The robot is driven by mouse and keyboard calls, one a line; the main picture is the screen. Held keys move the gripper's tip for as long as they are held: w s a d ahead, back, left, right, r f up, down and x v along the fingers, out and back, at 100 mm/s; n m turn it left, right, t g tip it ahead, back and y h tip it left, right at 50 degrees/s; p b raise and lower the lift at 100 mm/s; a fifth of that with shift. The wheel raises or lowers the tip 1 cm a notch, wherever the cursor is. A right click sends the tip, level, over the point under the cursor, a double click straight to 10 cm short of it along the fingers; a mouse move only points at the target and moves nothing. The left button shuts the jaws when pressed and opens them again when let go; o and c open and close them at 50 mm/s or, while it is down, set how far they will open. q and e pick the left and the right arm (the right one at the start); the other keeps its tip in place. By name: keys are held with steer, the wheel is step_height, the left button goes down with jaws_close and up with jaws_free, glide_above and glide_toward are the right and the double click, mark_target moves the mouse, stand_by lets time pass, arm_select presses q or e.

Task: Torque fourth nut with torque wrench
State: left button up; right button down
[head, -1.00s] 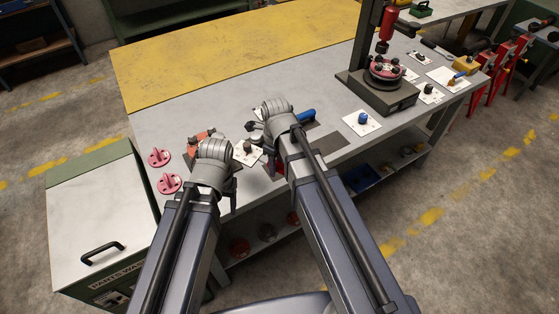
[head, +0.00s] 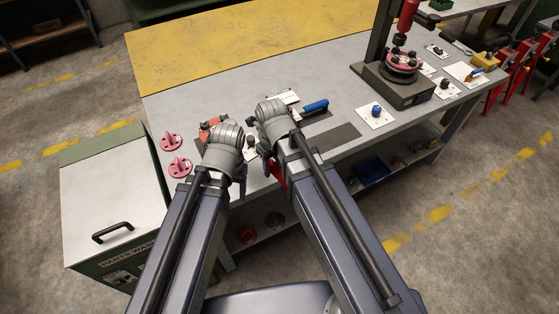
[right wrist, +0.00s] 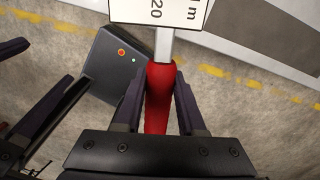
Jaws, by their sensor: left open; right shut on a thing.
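My right gripper (right wrist: 162,80) is shut on the red handle of the torque wrench (right wrist: 158,112). The wrench's grey shaft and a white plate with "20" and part of a unit show beyond the fingers. In the head view the red handle (head: 279,174) shows beside my right wrist, at the bench's front edge. My left gripper (head: 240,184) is open and empty, close to the left of it. Its dark fingers also show at the left of the right wrist view. An orange-red part (head: 208,128) is partly hidden behind my left wrist.
Two pink flanged parts (head: 179,167) lie at the bench's left end. A blue-handled tool (head: 315,106) lies beyond my right wrist, near a dark mat (head: 336,136). A press stand (head: 400,88) is at the right. The yellow back area (head: 240,50) is clear.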

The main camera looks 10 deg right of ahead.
steer(key=shift+s+a+m, duration=0.3)
steer(key=shift+a+m, duration=0.1)
steer(key=shift+a, duration=0.1)
steer(key=shift+w+d+n, duration=0.65)
steer(key=shift+w+d, duration=0.05)
steer(key=shift+d, duration=0.35)
steer(key=shift+w+d+n, duration=0.65)
steer(key=shift+d, duration=0.35)
steer(key=w+d+n, duration=0.2)
steer(key=w+d, duration=0.1)
steer(key=shift+w+d, duration=0.15)
steer(key=shift+w, duration=0.05)
